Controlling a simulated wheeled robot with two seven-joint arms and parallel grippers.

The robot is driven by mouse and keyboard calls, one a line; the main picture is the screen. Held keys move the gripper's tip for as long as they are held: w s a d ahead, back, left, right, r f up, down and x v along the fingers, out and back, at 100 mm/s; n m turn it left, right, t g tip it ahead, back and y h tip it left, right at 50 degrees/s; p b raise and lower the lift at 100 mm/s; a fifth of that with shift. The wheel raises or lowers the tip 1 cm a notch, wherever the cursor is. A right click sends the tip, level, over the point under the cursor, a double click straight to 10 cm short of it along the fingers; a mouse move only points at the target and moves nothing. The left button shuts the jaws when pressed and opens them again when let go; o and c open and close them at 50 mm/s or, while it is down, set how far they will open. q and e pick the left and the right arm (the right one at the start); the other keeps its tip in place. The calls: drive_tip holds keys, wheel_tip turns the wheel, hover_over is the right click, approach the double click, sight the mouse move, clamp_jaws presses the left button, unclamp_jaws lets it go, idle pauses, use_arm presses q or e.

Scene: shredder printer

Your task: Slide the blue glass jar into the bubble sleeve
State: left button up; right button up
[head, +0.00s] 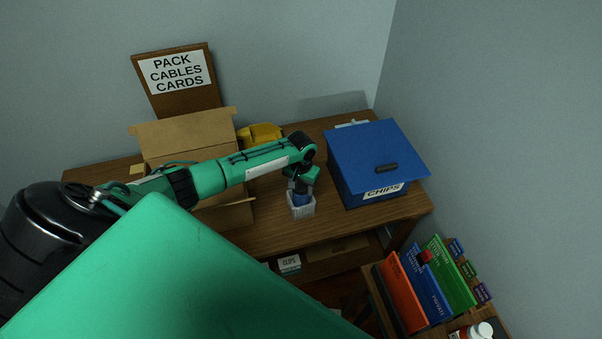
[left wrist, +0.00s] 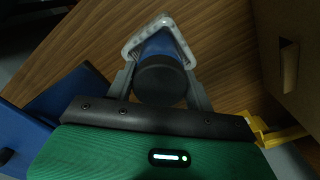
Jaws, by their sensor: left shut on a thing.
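The blue glass jar (head: 301,196) is upright on the desk side of the scene, mostly inside the pale bubble sleeve (head: 301,209). In the left wrist view the jar (left wrist: 158,45) has a dark round lid, and the sleeve's whitish rim (left wrist: 134,44) surrounds its far part. My left gripper (head: 301,186) points down from above and is shut on the jar; its fingers (left wrist: 160,88) lie on both sides of the lid. Whether the jar touches the sleeve's bottom is hidden. My right gripper is not in view.
A blue box marked CHIPS (head: 377,167) stands right of the sleeve. An open cardboard box (head: 186,134) and a yellow object (head: 260,134) are behind and left. The wooden desk (head: 270,238) is clear in front. Binders (head: 428,285) stand lower right.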

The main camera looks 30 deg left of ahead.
use_arm(q)
drive_tip(key=shift+f+b, duration=0.35)
drive_tip(key=shift+f, duration=0.3)
drive_tip(key=o, duration=1.5)
